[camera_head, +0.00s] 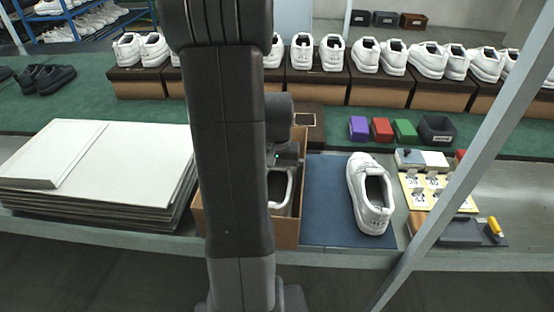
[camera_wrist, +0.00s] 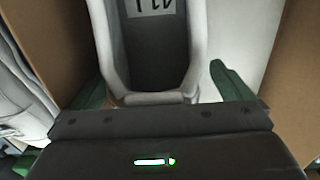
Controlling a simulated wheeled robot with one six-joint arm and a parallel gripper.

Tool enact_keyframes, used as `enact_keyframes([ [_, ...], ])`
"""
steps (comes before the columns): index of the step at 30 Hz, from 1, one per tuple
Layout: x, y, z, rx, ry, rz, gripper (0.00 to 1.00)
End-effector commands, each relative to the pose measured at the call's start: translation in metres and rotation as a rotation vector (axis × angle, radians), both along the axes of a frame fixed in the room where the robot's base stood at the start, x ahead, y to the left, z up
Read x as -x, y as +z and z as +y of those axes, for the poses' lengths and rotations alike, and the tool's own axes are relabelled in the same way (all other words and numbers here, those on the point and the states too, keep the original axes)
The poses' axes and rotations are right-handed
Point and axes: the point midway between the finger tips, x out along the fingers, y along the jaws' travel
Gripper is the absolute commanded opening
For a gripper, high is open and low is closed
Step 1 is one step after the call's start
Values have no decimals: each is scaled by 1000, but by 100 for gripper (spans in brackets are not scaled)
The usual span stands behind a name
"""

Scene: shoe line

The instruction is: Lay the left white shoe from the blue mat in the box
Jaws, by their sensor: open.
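A white shoe (camera_wrist: 143,97) with a dark grey insole lies inside the cardboard box (camera_head: 288,232); part of it shows in the head view (camera_head: 281,205), left of the mat. The blue mat (camera_head: 325,200) carries one other white shoe (camera_head: 370,195) on its right part. My gripper (camera_wrist: 158,78) is down in the box at the shoe's heel end. Its two green fingers are spread, one on each side of the shoe, with a visible gap at the right finger. My arm hides much of the box in the head view.
A stack of white boards (camera_head: 95,170) lies left of the box. Right of the mat are a yellow card tray (camera_head: 440,192) and a yellow-handled tool (camera_head: 494,226). Purple, red and green blocks (camera_head: 405,130) sit behind. A row of white shoes on boxes stands farther back.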

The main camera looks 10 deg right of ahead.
Motion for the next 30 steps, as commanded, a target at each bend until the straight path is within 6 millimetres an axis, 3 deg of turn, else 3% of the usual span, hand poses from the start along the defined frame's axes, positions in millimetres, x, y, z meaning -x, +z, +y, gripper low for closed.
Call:
enact_keyframes([
  [15, -1, 108, 0, 1, 0, -7, 100],
  [21, -1, 128, 0, 1, 0, -4, 100],
  [30, -1, 132, 0, 1, 0, -2, 100],
])
